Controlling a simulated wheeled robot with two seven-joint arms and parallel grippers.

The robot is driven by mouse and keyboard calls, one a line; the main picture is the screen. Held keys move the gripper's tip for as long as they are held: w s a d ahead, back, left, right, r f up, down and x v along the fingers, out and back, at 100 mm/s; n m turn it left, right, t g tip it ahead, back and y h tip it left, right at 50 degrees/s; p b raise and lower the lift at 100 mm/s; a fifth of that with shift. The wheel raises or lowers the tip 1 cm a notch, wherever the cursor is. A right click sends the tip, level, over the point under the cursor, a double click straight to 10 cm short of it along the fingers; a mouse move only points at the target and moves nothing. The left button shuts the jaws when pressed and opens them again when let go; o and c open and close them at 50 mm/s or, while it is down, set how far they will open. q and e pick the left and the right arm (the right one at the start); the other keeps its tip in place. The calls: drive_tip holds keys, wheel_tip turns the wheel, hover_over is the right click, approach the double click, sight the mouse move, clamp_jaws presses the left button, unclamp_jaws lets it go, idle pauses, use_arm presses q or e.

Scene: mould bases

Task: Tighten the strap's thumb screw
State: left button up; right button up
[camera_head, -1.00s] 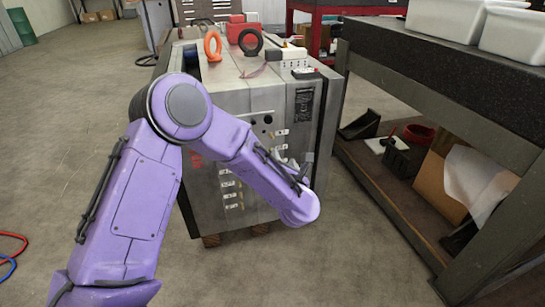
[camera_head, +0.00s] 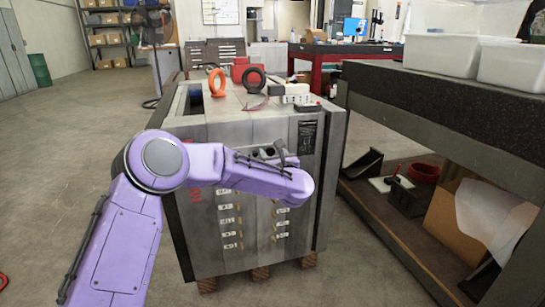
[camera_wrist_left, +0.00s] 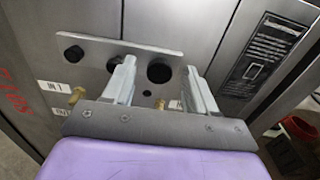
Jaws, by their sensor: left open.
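The steel mould base (camera_head: 225,130) stands ahead on wooden blocks. In the left wrist view, a flat grey metal strap (camera_wrist_left: 98,62) lies across its face. A dark round part (camera_wrist_left: 160,71) shows between my left gripper's fingers, and a smaller black one (camera_wrist_left: 73,53) lies to the left. I cannot tell for sure which is the thumb screw. My left gripper (camera_wrist_left: 160,76) is open, its two fingers on either side of the larger dark part. I see no contact. In the head view my left forearm hides part of the mould face. My right gripper is not in view.
Brass fittings (camera_wrist_left: 76,95) stick out below the strap. An orange ring (camera_head: 217,82), a black ring (camera_head: 253,77) and a white connector block (camera_head: 296,93) are on top of the mould. A dark workbench (camera_head: 440,95) stands close on the right. Open floor lies left.

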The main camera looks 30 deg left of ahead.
use_arm(q)
drive_tip(key=c, duration=1.1)
drive_tip(key=shift+o, duration=0.2)
